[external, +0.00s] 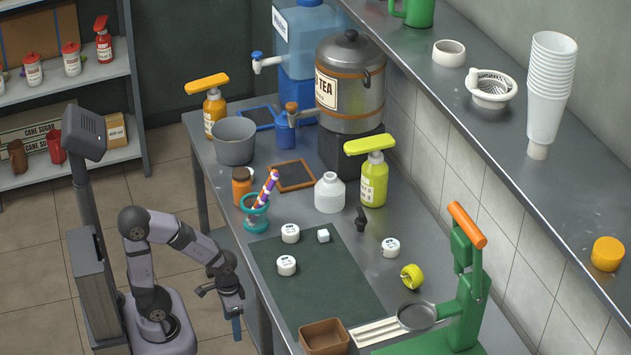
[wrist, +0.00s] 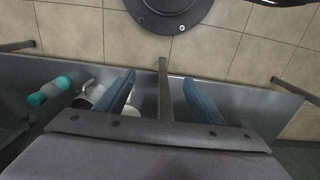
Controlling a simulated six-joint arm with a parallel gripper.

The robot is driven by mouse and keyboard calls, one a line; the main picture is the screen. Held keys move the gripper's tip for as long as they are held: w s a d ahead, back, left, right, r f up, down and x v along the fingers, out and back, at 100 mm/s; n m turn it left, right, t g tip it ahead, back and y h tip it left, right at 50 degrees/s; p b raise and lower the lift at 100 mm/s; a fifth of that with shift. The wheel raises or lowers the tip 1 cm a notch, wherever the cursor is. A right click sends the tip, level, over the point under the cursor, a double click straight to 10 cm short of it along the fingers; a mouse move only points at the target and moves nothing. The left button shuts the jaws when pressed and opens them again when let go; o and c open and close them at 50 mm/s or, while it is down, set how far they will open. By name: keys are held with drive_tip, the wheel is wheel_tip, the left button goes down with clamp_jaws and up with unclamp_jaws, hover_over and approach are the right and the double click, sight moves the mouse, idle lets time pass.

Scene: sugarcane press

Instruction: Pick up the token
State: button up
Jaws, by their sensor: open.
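Small round white pieces with dark print, which look like tokens, lie at the counter's middle: one (external: 290,233) and another (external: 286,265) on the dark green mat (external: 345,290), and a third (external: 390,247) right of the mat. I cannot tell which one the task means. My gripper (external: 236,326) hangs pointing down beside the counter's left edge, apart from these pieces. In the wrist view my gripper (wrist: 159,78) has its two blue fingers spread, with nothing held between them. No token can be made out clearly there.
A white cube (external: 323,235) sits near the pieces. A teal cup with pens (external: 256,212) stands behind them, and a white bottle (external: 330,193) behind the mat. A yellow tape roll (external: 411,276), brown box (external: 324,337) and green press (external: 462,300) are nearby. The mat's middle is clear.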

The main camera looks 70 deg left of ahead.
wheel_tip(320, 180, up, 41)
drive_tip(key=w+a+n+p, duration=0.2)
drive_tip(key=p, duration=3.8)
drive_tip(key=n+t+b, duration=0.1)
drive_tip(key=n+b, duration=0.7)
drive_tip(key=n, duration=1.7)
hover_over(290, 229)
drive_tip(key=s, duration=0.2)
drive_tip(key=shift+h, duration=0.4)
wheel_tip(290, 229, down, 11)
drive_tip(key=shift+w+a+r, duration=0.1)
drive_tip(key=shift+r, duration=0.1)
drive_tip(key=shift+w+a+n, duration=0.15)
drive_tip(key=shift+w+n, duration=0.35)
drive_tip(key=shift+n, duration=0.6)
drive_tip(key=shift+w+d+f+p, duration=0.15)
drive_tip(key=shift+w+f+p, duration=0.1)
drive_tip(key=shift+f, duration=1.55)
drive_tip(key=shift+w+d+f+p, duration=0.1)
drive_tip(key=shift+f+p, duration=0.15)
drive_tip(key=shift+f, duration=1.55)
drive_tip(key=c, duration=1.1)
